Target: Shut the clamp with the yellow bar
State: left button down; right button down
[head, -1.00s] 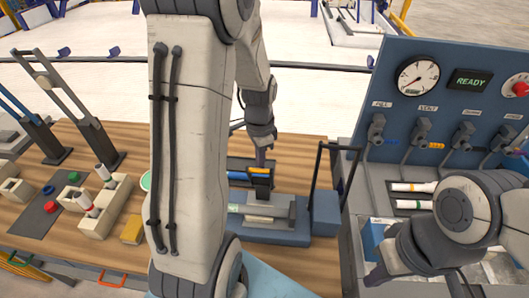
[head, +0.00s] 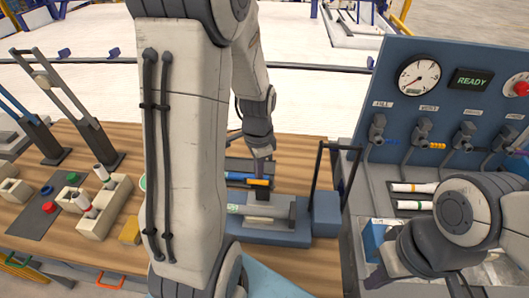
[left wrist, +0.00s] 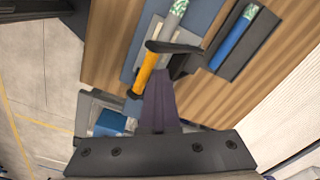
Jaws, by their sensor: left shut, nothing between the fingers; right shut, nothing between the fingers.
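The clamp's yellow bar (head: 259,182) sits on a black arm above the blue clamp base (head: 285,237). In the left wrist view the yellow bar (left wrist: 146,73) slants from the black arm (left wrist: 173,47). My left gripper (head: 263,172) is shut and empty, its tips right at the bar in the head view. In the left wrist view my left gripper's fingers (left wrist: 157,78) lie just right of the bar; I cannot tell whether they touch. A pale green-ended pipe (head: 233,208) lies at the clamp. My right gripper (head: 375,276) is shut and empty, low at the right.
A blue pipe (head: 238,176) lies in a dark tray behind the clamp. A black handle frame (head: 316,175) stands to its right. The gauge panel (head: 455,95) is at the right. Pale blocks (head: 104,208) stand at the left. My left arm hides the middle of the table.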

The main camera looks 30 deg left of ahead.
pick_arm(q)
jog(key=shift+s+d+f+b, duration=0.2)
jog(key=shift+s+f, duration=0.05)
jog(key=shift+s, duration=0.2)
jog(key=shift+s+d+f+b, duration=0.15)
jog(key=shift+s+d+f, duration=0.1)
jog(key=shift+s, duration=0.2)
jog(key=shift+s+d+f+b, duration=0.3)
jog(key=shift+s+f, duration=0.1)
jog(key=shift+s, duration=0.1)
jog(key=shift+s+d+f+b, duration=0.15)
jog(key=shift+s+f+b, duration=0.1)
jog(key=shift+s+f, duration=0.2)
jog(key=shift+s, duration=0.1)
